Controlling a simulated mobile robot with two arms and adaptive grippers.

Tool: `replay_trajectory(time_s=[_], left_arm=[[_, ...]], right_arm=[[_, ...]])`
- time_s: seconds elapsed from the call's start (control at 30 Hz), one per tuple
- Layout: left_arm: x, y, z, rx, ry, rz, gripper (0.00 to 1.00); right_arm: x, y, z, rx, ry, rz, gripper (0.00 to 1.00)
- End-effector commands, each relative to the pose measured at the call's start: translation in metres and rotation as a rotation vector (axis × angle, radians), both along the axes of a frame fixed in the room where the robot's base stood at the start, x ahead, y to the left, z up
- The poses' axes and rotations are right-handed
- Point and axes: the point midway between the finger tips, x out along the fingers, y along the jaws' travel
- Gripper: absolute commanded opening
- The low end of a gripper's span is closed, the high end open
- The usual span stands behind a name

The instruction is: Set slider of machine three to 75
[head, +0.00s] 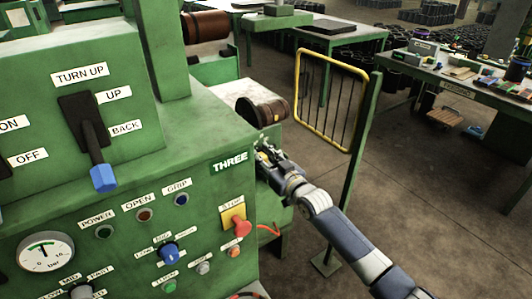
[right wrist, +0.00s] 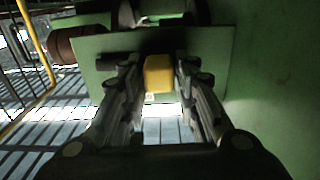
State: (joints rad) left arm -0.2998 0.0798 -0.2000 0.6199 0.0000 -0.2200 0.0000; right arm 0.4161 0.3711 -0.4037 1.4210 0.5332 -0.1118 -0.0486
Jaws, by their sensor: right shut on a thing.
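The green machine marked THREE (head: 150,190) fills the left of the head view. My right gripper (head: 268,158) is at its right side, near the THREE label. In the right wrist view my right gripper (right wrist: 160,75) is shut on a small yellow block, which looks like the slider (right wrist: 158,74), in front of a green plate (right wrist: 100,50). No scale or number for the slider can be read in either view. My left gripper is not in view.
The front panel has a blue-handled lever (head: 102,177), a gauge (head: 45,251), knobs and a red stop button (head: 240,228). A yellow-framed guard (head: 331,95) on a green post (head: 352,175) stands close to my right arm.

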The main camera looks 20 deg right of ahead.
Motion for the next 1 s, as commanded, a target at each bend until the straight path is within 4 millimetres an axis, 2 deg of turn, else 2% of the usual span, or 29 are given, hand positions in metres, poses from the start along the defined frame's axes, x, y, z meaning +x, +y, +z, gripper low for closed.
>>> replay_trajectory(time_s=[0.1, 0.13, 0.17, 0.47, 0.63, 0.77, 1.0], left_arm=[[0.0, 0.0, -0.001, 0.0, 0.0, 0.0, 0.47], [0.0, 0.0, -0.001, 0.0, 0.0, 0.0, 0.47], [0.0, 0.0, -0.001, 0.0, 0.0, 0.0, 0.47], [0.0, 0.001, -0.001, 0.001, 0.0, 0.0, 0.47], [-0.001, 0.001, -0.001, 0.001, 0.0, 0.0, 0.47], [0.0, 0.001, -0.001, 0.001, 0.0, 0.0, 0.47], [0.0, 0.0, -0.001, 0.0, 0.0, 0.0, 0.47]], right_arm=[[-0.001, 0.004, -0.001, 0.002, 0.001, 0.007, 0.0], [-0.001, 0.004, -0.001, 0.002, 0.001, 0.007, 0.35], [-0.001, 0.005, -0.001, 0.003, 0.001, 0.007, 0.42], [-0.001, 0.002, -0.001, 0.002, 0.001, 0.004, 0.42], [-0.008, 0.0, -0.002, 0.001, 0.003, 0.004, 0.42], [-0.025, -0.005, -0.002, 0.002, 0.003, 0.005, 0.42], [-0.069, -0.019, -0.003, 0.0, 0.004, 0.006, 0.42]])
